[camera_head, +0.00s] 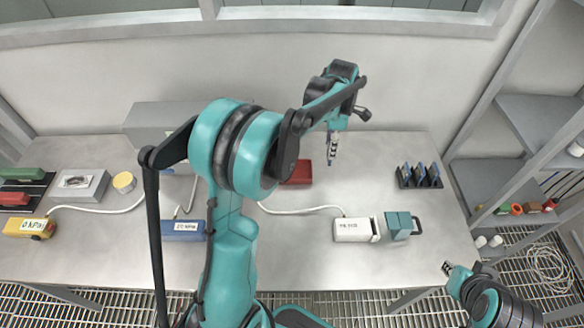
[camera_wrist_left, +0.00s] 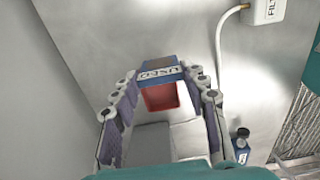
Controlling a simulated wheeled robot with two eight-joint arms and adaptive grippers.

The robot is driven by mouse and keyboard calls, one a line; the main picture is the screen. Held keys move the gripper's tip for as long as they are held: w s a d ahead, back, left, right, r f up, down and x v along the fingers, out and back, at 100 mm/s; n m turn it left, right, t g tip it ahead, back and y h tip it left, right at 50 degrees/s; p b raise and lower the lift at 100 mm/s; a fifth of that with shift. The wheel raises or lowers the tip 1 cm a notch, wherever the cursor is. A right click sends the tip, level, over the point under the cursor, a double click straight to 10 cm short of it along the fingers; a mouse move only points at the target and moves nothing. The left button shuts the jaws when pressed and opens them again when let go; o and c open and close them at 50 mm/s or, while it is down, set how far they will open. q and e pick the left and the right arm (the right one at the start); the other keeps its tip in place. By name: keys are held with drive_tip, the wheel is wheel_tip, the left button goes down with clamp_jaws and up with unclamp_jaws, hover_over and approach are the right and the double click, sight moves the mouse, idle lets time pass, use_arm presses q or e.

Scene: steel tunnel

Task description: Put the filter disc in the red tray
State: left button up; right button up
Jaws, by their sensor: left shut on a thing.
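My left gripper (camera_head: 332,160) hangs above the back of the bench, its fingers pointing down. It is shut on a small blue piece (camera_wrist_left: 160,73) with a white label reading USED, which I take to be the filter disc. In the left wrist view it sits between the fingertips (camera_wrist_left: 158,69). The red tray (camera_head: 298,174) lies on the bench, left of the gripper in the head view and partly hidden by my left arm. In the wrist view the red tray (camera_wrist_left: 161,98) shows just below the held piece. My right gripper (camera_head: 448,268) is at lower right, too small to read.
A black rack with blue pieces (camera_head: 419,176) stands at the right. A white filter unit (camera_head: 355,230) with a hose and a teal block (camera_head: 398,225) are in front. Shelves (camera_head: 540,130) stand at far right.

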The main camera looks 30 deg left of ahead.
use_arm(q)
drive_tip(key=shift+s+a+f+b, duration=0.55)
drive_tip(key=shift+a+f+b, duration=0.15)
drive_tip(key=shift+a+f, duration=1.1)
drive_tip(key=shift+s+a+f+b, duration=0.6)
drive_tip(key=shift+a+f+b, duration=0.1)
drive_tip(key=shift+a+f, duration=1.05)
drive_tip(key=shift+s+a+f+b, duration=0.55)
drive_tip(key=shift+a+f+b, duration=0.15)
drive_tip(key=shift+a+f, duration=1.05)
drive_tip(key=shift+d, duration=0.1)
drive_tip(key=shift+f, duration=0.25)
drive_tip(key=o, duration=0.9)
drive_tip(key=shift+o, duration=0.2)
drive_tip(key=shift+r, duration=0.15)
